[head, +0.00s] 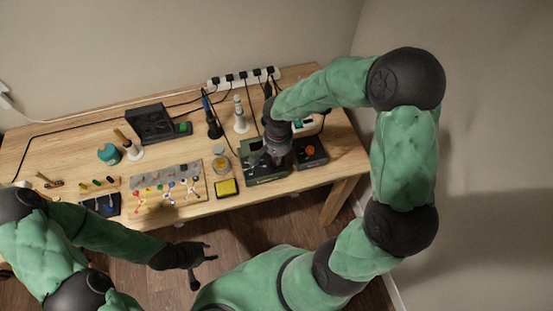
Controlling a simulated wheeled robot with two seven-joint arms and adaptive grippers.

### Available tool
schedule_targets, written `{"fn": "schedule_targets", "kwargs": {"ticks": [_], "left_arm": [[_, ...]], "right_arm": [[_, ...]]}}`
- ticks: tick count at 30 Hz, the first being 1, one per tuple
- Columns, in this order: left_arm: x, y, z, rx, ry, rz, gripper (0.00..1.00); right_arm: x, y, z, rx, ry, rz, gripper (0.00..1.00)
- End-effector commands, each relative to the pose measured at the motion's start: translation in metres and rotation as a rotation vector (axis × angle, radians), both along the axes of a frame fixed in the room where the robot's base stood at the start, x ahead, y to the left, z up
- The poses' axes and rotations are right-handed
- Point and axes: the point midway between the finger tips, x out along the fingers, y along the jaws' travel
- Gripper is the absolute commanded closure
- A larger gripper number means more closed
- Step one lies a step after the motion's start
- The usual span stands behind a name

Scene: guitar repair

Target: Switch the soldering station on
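A pale box with a small teal patch (305,123) stands at the back right of the bench, partly hidden by my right arm. It may be the soldering station, but its switch cannot be made out. A soldering iron with a blue tip end (206,103) stands upright in a dark holder (215,130). My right gripper (277,158) points down over a dark green tray (267,178), in front of the pale box; its fingers are too small and dark to read. My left gripper (204,267) is off the bench's front edge, fingers apart and empty.
A power strip (243,78) with several plugs and cables runs along the back. A black box (152,122), a yellow sponge tray (227,188) and a dark tray with an orange disc (310,150) stand on the wooden bench (60,150). The wall is close on the right.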

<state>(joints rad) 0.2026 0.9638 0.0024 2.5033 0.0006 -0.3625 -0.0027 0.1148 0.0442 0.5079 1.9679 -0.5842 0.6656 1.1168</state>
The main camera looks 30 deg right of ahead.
Motion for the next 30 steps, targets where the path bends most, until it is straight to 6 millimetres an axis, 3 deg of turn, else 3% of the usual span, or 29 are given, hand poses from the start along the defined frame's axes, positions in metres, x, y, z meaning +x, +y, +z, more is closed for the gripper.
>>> {"fn": "schedule_targets", "kwargs": {"ticks": [23,30], "left_arm": [[0.0000,0.0000,-0.0093,0.000,0.000,0.000,0.60],[0.0000,0.0000,-0.0036,0.000,0.000,0.000,0.60]], "right_arm": [[0.0000,0.0000,-0.0103,0.000,0.000,0.000,1.00],[-0.0001,0.0001,-0.0029,0.000,0.000,0.000,1.00]]}}
